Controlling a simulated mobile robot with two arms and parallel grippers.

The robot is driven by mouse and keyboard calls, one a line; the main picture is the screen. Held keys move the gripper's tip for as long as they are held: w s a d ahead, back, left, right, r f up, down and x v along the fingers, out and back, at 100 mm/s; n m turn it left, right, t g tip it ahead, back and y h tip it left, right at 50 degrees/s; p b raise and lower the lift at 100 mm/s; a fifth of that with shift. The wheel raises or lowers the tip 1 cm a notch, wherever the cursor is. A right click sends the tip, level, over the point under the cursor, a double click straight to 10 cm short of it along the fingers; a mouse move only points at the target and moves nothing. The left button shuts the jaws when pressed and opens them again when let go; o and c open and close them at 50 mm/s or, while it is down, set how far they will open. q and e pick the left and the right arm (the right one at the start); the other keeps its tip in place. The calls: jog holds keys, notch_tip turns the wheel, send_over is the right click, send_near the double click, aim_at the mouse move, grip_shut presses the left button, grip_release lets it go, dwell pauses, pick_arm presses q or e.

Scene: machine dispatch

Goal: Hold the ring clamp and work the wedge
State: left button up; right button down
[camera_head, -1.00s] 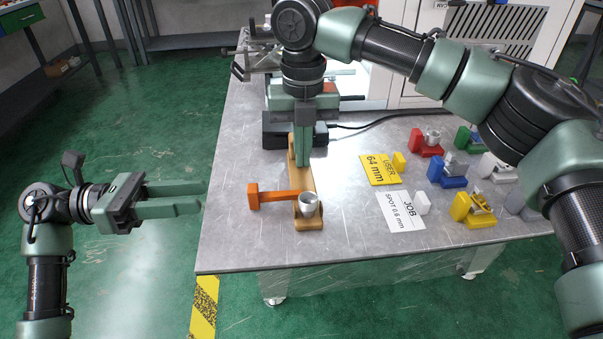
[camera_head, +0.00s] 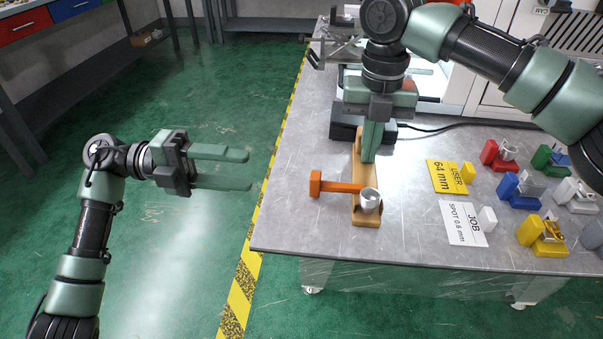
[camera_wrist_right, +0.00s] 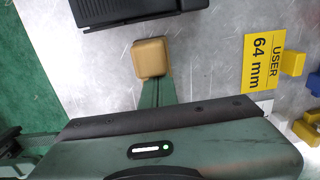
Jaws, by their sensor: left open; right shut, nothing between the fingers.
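A tan wooden piece (camera_head: 367,216), which looks like the ring clamp, lies lengthwise on the grey table. A silver ring-like cup (camera_head: 370,200) sits at its near end. An orange hammer-shaped piece (camera_head: 338,187), perhaps the wedge, lies across it with its head to the left. My right gripper (camera_head: 369,158) points down over the far part of the wooden piece, shut and empty; I cannot tell if it touches. In the right wrist view the wooden end (camera_wrist_right: 151,58) shows beyond its green fingers. My left gripper (camera_head: 250,170) is open and empty, over the floor left of the table.
A yellow "USER 64 mm" card (camera_head: 447,177) and a white "JOB" card (camera_head: 463,223) lie right of the wooden piece. Several coloured blocks with metal parts stand further right, including a blue one (camera_head: 517,190). A black box (camera_head: 343,132) lies behind.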

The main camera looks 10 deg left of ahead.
pick_arm(q)
jog(key=n, duration=1.8)
send_near(337, 186)
jog(key=d, duration=0.2)
jog(key=d+r, duration=0.1)
jog(key=d, duration=0.1)
jog(key=shift+d, duration=0.1)
jog(key=shift+c, duration=0.3)
grip_shut()
